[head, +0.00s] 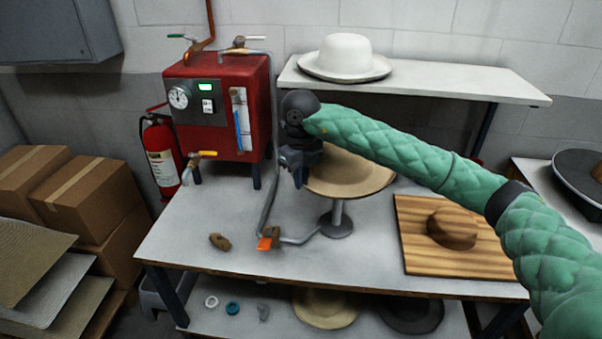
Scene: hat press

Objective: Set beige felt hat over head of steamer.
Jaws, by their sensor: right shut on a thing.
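The beige felt hat (352,182) is at the middle of the table, partly hidden behind my right arm. My right gripper (299,178) is shut on the left edge of its brim. The steamer's metal post on a round foot (337,222) stands directly under the hat. The steamer head is hidden by the hat and arm, so I cannot tell whether the hat rests on it or is held just above. My left gripper is not in view.
A red boiler (217,115) stands at the back left, with a pipe and orange-handled valve (268,240) near the post. A wooden block on a board (455,262) lies right. A white hat (344,58) sits on the back shelf. A small brown object (219,241) lies front left.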

